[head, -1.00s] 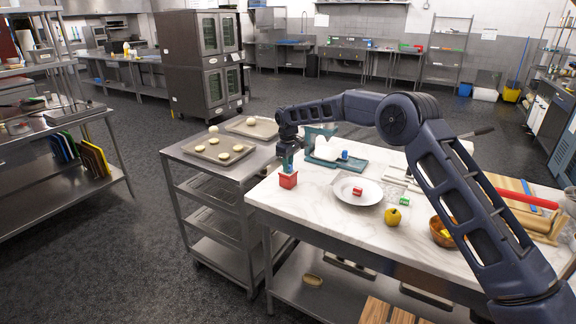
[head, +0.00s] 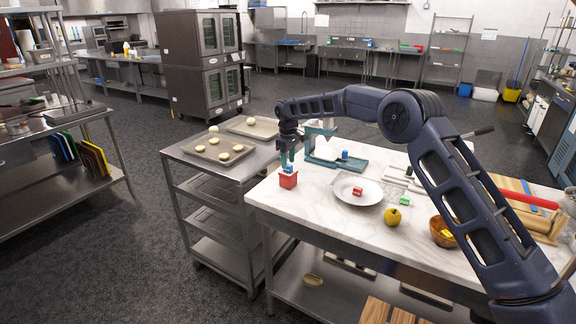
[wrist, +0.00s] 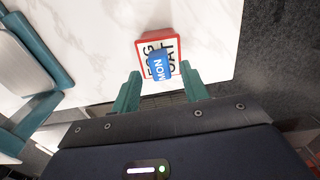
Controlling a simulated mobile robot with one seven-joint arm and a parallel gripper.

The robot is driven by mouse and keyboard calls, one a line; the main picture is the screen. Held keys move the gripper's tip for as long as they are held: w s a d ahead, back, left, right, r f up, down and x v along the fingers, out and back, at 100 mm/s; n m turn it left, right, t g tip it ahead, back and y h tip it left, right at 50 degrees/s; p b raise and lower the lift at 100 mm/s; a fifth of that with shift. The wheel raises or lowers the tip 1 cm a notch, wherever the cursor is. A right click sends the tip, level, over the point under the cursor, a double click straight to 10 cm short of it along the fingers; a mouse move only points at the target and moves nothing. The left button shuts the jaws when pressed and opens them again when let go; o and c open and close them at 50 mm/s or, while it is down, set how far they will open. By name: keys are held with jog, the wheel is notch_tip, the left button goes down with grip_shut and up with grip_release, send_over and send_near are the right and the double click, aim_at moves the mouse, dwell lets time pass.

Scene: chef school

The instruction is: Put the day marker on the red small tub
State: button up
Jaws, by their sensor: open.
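The red small tub (head: 288,181) stands upright at the left corner of the marble-topped table. In the wrist view its red rim (wrist: 142,52) frames a white lid with black lettering. The blue day marker (wrist: 160,66), printed MON, lies on that lid, turned across the lettering and toward the lid's near right part. In the head view it shows as a small blue piece (head: 289,168) on top of the tub. My gripper (head: 288,157) is open directly above, apart from the marker. Its green fingertips (wrist: 160,72) show on either side of the marker's near end in the wrist view.
A white plate (head: 342,192) with a red block, a yellow apple (head: 393,216) and a wooden bowl (head: 441,236) stand to the right. A steel trolley (head: 190,150) with baking trays adjoins the left side.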

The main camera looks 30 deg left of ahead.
notch_tip(320, 180, up, 10)
jog(key=shift+f, duration=0.2)
jog(key=w+d+r+m+t, duration=0.1)
jog(key=w+d+r+m, duration=0.15)
jog(key=d+r, duration=0.65)
jog(key=w+d+r+m, duration=0.2)
jog(key=w+d+r, duration=0.1)
jog(key=d, duration=1.2)
jog(key=w+d+r+m+t, duration=0.1)
jog(key=w+d+r+m, duration=0.15)
jog(key=d+r, duration=0.65)
jog(key=s+d+m, duration=0.2)
jog(key=s+d, duration=0.3)
jog(key=d, duration=0.7)
jog(key=s+d+f+m+t, duration=0.15)
jog(key=s+d, duration=0.25)
jog(key=d, duration=0.7)
jog(key=s+d+m, duration=0.2)
jog(key=s+d, duration=0.3)
jog(key=d, duration=0.7)
jog(key=s+d+f+m, duration=0.2)
jog(key=s+d+f, duration=0.3)
jog(key=s, duration=0.3)
jog(key=s+d+f+m+t, duration=0.1)
jog(key=s+d+f+m, duration=0.2)
jog(key=s+d, duration=0.5)
jog(key=shift+s+f, duration=0.3)
jog(key=shift+f, duration=0.6)
